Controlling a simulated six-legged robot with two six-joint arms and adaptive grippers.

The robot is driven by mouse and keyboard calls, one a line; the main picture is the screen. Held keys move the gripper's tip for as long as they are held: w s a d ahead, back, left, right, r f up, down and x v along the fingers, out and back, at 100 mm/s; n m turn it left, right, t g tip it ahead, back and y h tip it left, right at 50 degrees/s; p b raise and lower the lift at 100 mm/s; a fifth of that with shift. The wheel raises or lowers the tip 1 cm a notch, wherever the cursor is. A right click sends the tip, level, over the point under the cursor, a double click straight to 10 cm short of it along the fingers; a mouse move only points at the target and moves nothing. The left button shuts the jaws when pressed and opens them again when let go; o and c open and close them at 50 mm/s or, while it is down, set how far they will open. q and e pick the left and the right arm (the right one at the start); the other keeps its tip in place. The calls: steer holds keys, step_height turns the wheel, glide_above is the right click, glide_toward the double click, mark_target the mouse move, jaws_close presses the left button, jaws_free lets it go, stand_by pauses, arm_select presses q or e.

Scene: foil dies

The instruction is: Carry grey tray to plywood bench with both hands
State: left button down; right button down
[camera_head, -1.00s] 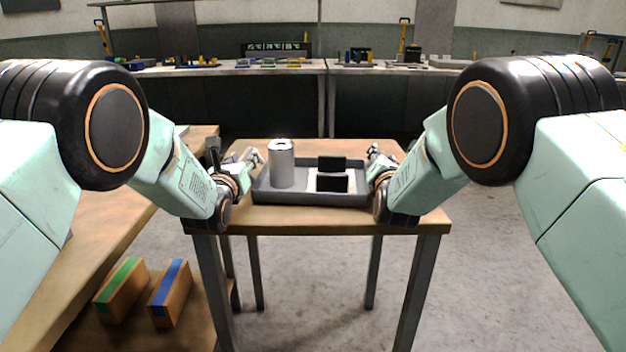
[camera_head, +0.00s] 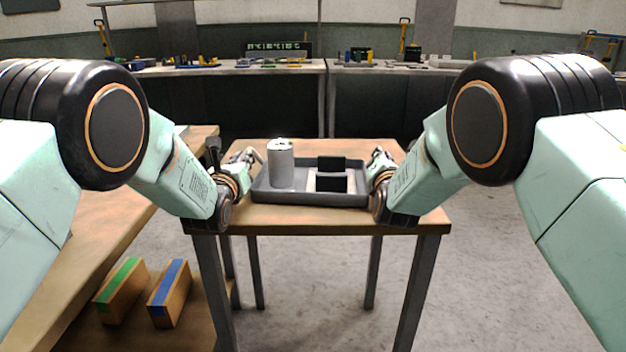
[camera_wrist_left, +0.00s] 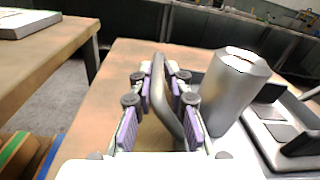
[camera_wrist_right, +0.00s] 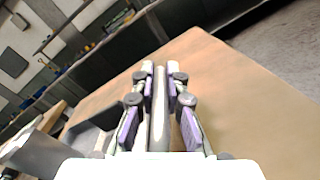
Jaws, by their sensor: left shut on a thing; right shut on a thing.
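The grey tray (camera_head: 310,197) sits on a small wooden table (camera_head: 300,217) in front of me. It holds a silver can (camera_head: 281,165) at the left and a black-and-white holder (camera_head: 331,176) at the right. My left gripper (camera_head: 255,158) is at the tray's left end; in the left wrist view its fingers (camera_wrist_left: 162,95) are shut on a grey bar handle (camera_wrist_left: 166,100). My right gripper (camera_head: 378,155) is at the right end; in the right wrist view its fingers (camera_wrist_right: 160,95) are shut on the other handle (camera_wrist_right: 159,115).
A longer wooden bench (camera_head: 110,235) runs along the left, with two boxes on its lower shelf, one green-striped (camera_head: 120,290) and one blue-striped (camera_head: 170,292). Long workbenches (camera_head: 230,69) with tools stand at the back. The floor at the right (camera_head: 500,280) is clear.

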arm_select(q)
steer(key=shift+a+f, duration=0.1)
arm_select(e)
steer(key=shift+d+f, duration=0.1)
